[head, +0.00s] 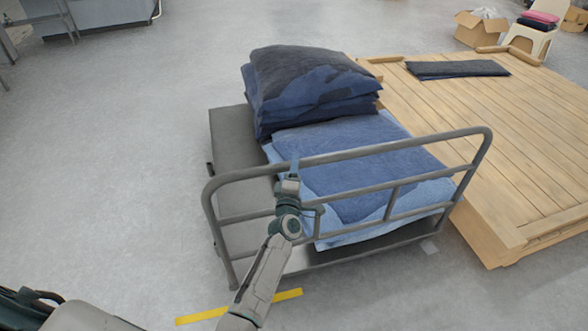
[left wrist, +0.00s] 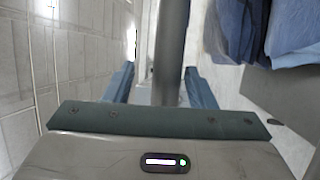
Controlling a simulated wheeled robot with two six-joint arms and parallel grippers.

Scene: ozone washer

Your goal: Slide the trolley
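The trolley (head: 240,190) is a grey flat cart with a tubular rail handle (head: 390,152) at its near end. It carries stacked dark blue denim (head: 310,80) and lighter blue folded denim (head: 345,160). My left gripper (head: 291,172) is at the top rail, left of its middle. In the left wrist view my left gripper (left wrist: 160,80) has its two fingers apart, with the grey rail (left wrist: 172,45) running between them. A gap shows on the rail's left side; contact on the right is unclear. My right gripper is not in view.
A wooden slatted platform (head: 510,130) with a folded dark cloth (head: 457,69) stands close on the trolley's right. Cardboard boxes (head: 480,28) and a chair (head: 532,38) are at the back right. Yellow floor tape (head: 203,315) lies near me. The floor on the left is clear.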

